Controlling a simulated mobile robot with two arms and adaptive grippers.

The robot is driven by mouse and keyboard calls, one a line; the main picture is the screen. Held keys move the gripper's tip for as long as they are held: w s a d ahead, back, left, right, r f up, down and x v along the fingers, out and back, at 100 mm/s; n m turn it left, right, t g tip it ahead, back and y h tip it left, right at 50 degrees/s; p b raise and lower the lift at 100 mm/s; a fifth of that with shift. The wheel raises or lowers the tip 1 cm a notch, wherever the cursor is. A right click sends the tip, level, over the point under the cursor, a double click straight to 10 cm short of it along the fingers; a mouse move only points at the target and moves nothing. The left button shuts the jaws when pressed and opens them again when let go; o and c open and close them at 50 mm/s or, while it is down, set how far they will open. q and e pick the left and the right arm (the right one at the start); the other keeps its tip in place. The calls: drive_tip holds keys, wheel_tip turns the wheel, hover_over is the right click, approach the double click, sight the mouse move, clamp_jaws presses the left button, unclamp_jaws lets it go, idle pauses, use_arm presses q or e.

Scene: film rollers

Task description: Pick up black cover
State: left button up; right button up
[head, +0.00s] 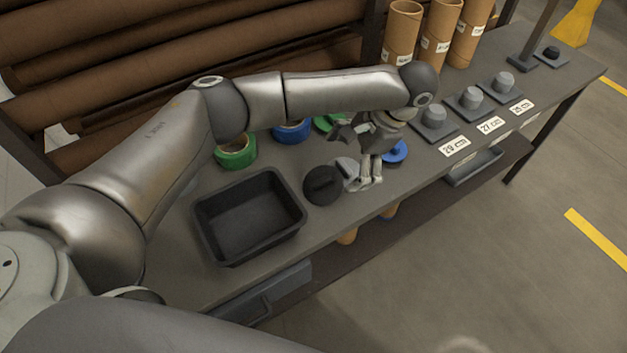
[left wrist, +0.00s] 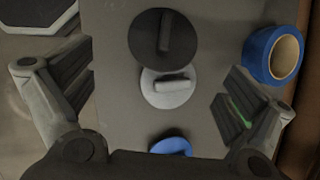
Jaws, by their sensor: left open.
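The black cover (head: 322,186) is a round disc with a raised bar handle. It lies on the table just right of the black tray. In the left wrist view the black cover (left wrist: 163,38) is at the top middle, ahead of the fingers. A grey cover (left wrist: 170,87) lies right beside it, between my fingers in that view; in the head view the grey cover (head: 348,169) is partly hidden by my gripper. My left gripper (head: 362,160) is open and empty above the table, to the right of the black cover. In the left wrist view my left gripper (left wrist: 150,98) shows both fingers spread.
The empty black tray (head: 215,245) stands left of the covers. Blue tape (left wrist: 274,55), green tape (head: 236,152) and a blue cover (head: 396,152) are nearby. Grey knobbed pieces (head: 436,118) with size labels sit further right. Cardboard tubes (head: 402,30) stand at the back.

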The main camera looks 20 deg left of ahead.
sight(325, 179)
use_arm(q)
drive_tip(key=x, duration=0.4)
drive_tip(key=p+x, duration=0.1)
drive_tip(key=x, duration=0.1)
drive_tip(key=a+x, duration=0.1)
drive_tip(key=x, duration=0.1)
drive_tip(key=shift+s+a+r, duration=0.1)
drive_tip(key=shift+s+r, duration=0.05)
drive_tip(key=shift+s, duration=0.05)
drive_tip(key=shift+a+f, duration=0.15)
drive_tip(key=shift+f, duration=0.3)
drive_tip(key=c, duration=0.9)
use_arm(e)
drive_tip(key=shift+w+d+r, duration=0.15)
drive_tip(key=shift+d+r, duration=0.55)
drive_tip(key=shift+r, duration=0.1)
